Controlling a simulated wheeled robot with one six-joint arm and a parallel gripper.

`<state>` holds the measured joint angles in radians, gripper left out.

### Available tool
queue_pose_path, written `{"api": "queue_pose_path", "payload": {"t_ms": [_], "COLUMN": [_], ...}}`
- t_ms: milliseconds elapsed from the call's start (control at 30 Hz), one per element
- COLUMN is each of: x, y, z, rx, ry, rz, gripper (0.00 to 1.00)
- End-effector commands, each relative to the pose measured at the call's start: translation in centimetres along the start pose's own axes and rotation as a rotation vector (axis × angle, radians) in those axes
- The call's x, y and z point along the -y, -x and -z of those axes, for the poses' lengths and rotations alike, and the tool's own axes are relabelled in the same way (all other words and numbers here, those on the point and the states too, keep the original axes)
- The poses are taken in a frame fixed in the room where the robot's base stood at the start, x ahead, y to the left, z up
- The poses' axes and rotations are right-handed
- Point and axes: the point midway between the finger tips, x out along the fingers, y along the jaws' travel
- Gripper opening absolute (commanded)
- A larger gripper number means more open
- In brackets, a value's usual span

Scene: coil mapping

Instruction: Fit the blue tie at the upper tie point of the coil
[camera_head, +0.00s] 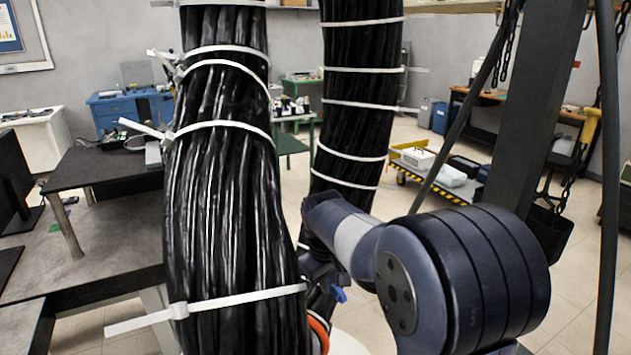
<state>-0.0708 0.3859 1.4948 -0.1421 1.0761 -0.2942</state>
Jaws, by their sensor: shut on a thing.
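The coil (225,205) is a thick bundle of shiny black cables, bound at intervals by white ties with loose tails on the left. A second black limb (350,130), also banded with white ties, rises behind it to the right. My arm reaches in from the lower right. My gripper (318,280) is mostly hidden behind the front limb's right edge. A small piece of the blue tie (338,293) shows at the gripper, which is shut on it. The rest of the tie and the fingertips are hidden. I cannot tell which tie point is the upper one.
A black frame post (530,110) with hanging chains stands at the right, close to my arm. A dark table (105,172) stands at the left. A yellow-edged cart (440,175) is behind. Tiled floor lies open at the right.

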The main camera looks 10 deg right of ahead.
Motion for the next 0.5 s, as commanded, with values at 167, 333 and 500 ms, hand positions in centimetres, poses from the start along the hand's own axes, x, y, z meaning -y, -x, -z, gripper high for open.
{"api": "queue_pose_path", "payload": {"t_ms": [167,333,500], "x": [-0.4,0.0,0.9], "y": [9.5,17.4,24.4], "z": [-0.1,-1.1,-2.6], "rx": [-0.143,-0.289,-0.438], "ry": [0.258,0.508,0.736], "rz": [-0.058,-0.082,-0.079], "gripper": [0.00,0.00,0.00]}}
